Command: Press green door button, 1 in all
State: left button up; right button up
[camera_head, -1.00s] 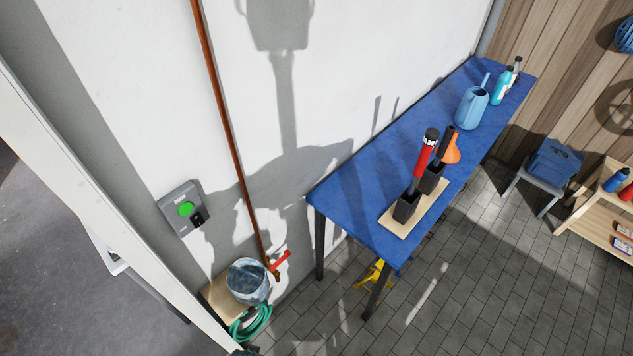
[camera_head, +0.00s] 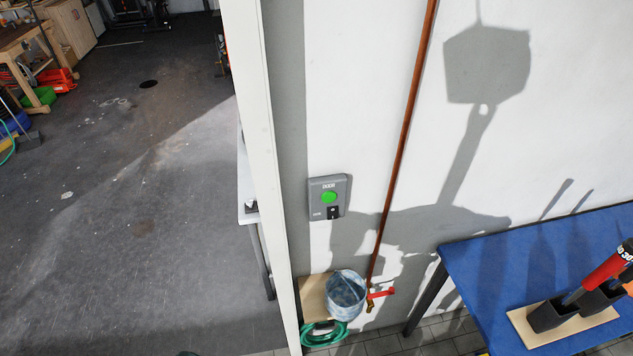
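The green door button (camera_head: 328,197) is a round green disc on a grey wall box (camera_head: 316,188) marked as a door control. The box is fixed to the white wall, between a white door-frame post and a copper pipe. A small black part sits below the green disc. Nothing covers the button. Neither of my grippers shows clearly in the head view.
A white post (camera_head: 262,150) edges an opening to a grey floor at left. A copper pipe (camera_head: 405,140) with a red tap handle (camera_head: 381,293) runs down the wall. A blue-topped table (camera_head: 500,265) stands at right.

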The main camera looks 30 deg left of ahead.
aim_at(328, 196)
jog(key=j+u, duration=0.1)
jog(key=u, duration=0.75)
jog(key=k, duration=0.05)
